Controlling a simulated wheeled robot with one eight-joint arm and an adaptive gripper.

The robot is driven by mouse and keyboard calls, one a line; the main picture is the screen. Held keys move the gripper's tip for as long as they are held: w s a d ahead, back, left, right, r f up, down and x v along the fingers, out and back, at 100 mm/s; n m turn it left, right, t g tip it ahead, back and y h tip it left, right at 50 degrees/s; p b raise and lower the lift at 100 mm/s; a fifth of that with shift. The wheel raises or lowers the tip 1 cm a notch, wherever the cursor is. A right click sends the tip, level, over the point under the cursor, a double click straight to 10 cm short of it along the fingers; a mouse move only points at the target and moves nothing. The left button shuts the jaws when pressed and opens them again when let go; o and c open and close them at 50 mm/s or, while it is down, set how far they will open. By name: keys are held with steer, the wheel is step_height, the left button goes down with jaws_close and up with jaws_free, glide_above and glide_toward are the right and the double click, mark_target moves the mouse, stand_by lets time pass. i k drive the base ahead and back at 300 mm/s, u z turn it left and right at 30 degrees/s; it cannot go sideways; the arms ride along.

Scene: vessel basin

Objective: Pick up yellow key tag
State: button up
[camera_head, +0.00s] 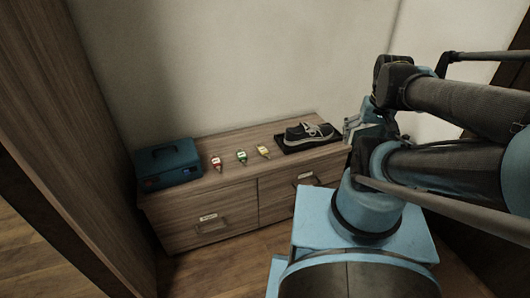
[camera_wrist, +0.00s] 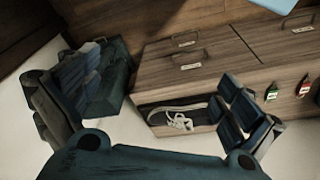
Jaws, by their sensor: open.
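The yellow key tag (camera_head: 263,151) lies on top of the low wooden cabinet, to the right of a green key tag (camera_head: 241,156) and a red key tag (camera_head: 216,163). My gripper (camera_head: 362,128) is at the cabinet's right end, beyond the shoe and well apart from the yellow tag. In the wrist view my gripper (camera_wrist: 158,86) has its fingers spread wide with nothing between them. The green tag (camera_wrist: 271,92) and red tag (camera_wrist: 303,87) show there, right of the right finger. I cannot make out the yellow tag in that view; the finger may hide it.
A dark shoe (camera_head: 308,133) sits on a black tray (camera_head: 283,144) between the yellow tag and my gripper. A teal box (camera_head: 168,165) stands at the cabinet's left end. The wooden cabinet (camera_head: 235,190) has drawers with handles and stands against the wall. A wooden panel (camera_head: 75,130) rises at left.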

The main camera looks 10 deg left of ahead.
mark_target(263, 151)
steer(key=z, duration=0.05)
steer(key=k, duration=1)
steer(key=z, duration=0.75)
steer(key=i, duration=0.8)
steer(key=u, duration=0.8)
